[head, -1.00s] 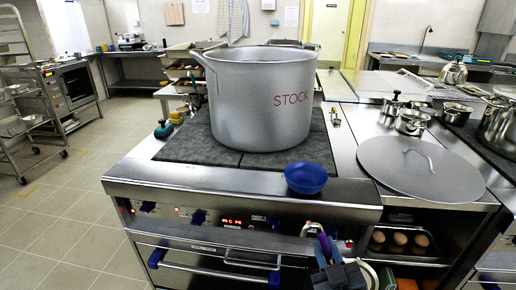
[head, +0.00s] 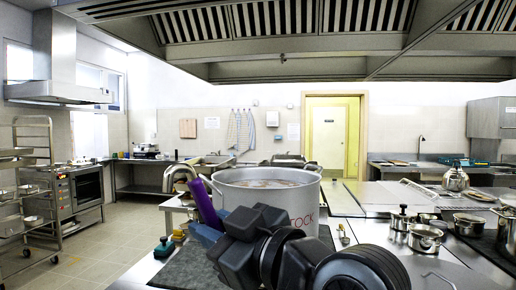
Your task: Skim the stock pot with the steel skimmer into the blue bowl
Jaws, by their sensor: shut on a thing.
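The large steel stock pot (head: 306,196) stands on the stove in the middle of the head view. Its open top shows liquid with pale brownish patches. My gripper (head: 207,233) is in front of the pot's left side, with my dark arm covering much of the pot's front. It is shut on the skimmer's purple handle (head: 206,206), which stands tilted up to the left. A curved steel part (head: 178,178) shows at the handle's upper end, left of the pot rim and apart from the liquid.
Small lidded pots (head: 425,237) and a kettle (head: 455,179) stand on the right counter. An extractor hood (head: 300,40) hangs above.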

